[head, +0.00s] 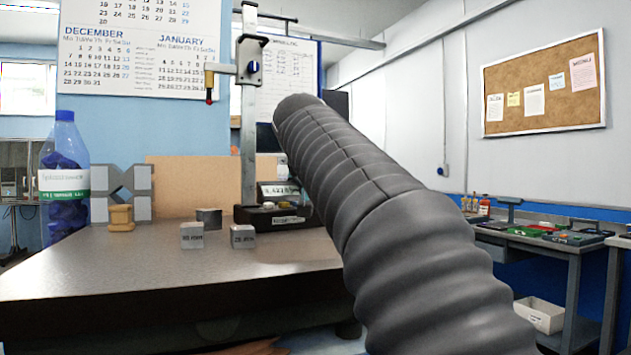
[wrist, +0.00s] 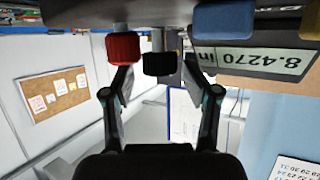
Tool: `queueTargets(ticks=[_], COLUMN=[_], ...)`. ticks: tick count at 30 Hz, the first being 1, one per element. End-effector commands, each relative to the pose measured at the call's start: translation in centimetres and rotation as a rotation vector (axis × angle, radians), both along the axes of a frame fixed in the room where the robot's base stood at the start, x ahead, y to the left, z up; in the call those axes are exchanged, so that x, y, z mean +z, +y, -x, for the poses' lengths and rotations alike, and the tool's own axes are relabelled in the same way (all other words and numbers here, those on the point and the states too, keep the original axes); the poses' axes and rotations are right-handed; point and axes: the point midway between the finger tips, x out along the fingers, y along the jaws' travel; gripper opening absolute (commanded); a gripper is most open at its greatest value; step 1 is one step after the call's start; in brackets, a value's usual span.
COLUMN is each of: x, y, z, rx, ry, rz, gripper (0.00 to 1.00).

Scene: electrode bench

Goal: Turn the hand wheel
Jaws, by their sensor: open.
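A height gauge with a black base (head: 262,216) and a tall metal column (head: 249,130) stands on the grey stone table. Its digital display (head: 279,190) also shows upside down in the wrist view (wrist: 262,58), reading 8.4270 in. In the wrist view a black knob (wrist: 159,65), a red knob (wrist: 122,47) and a blue knob (wrist: 224,21) are near the display. I cannot tell which part is the hand wheel. My gripper (wrist: 160,80) is open; the black knob appears between its fingertips, the red one by the left fingertip. Contact is unclear. My arm hides the gripper in the head view.
A probe with a red tip (head: 209,97) juts left from the column. Another bench (head: 540,243) stands at right.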

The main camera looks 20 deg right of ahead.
Motion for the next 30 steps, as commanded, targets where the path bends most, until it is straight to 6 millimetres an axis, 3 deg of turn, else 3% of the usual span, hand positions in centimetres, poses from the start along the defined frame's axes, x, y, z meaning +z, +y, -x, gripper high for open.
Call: queueTargets(ticks=[15, 30], x=[2.5, 2.8], y=[2.6, 2.9], z=[5.4, 6.0], rx=[-0.001, -0.003], ry=[-0.001, 0.0], rz=[0.001, 0.0], gripper=[0.61, 0.61])
